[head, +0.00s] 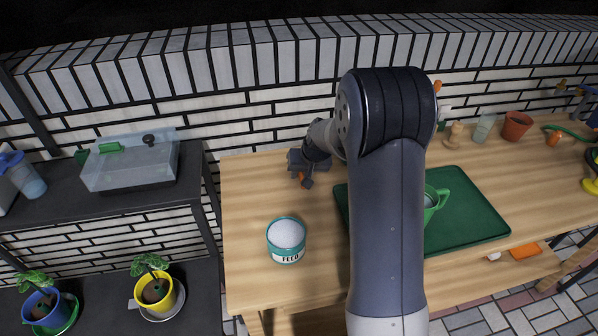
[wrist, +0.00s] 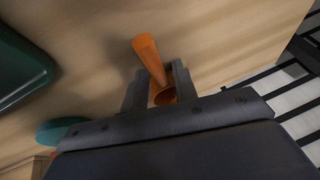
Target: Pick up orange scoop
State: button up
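The orange scoop (wrist: 149,57) is between the two fingers of my gripper (wrist: 158,82) in the wrist view. Its handle sticks out past the fingertips, and its rounded part sits close to my palm, partly hidden. The fingers stand close on both sides of the scoop; I cannot tell whether they press on it. In the head view my gripper (head: 301,180) is low over the back left of the wooden table, with only a bit of orange showing at it. I cannot tell whether the scoop touches the table.
A teal feed tin (head: 286,251) stands in front on the wooden table (head: 250,205). Pots and bottles line the back right. The table's left end is mostly clear.

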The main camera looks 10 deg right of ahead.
grip_shut()
dwell(1.1)
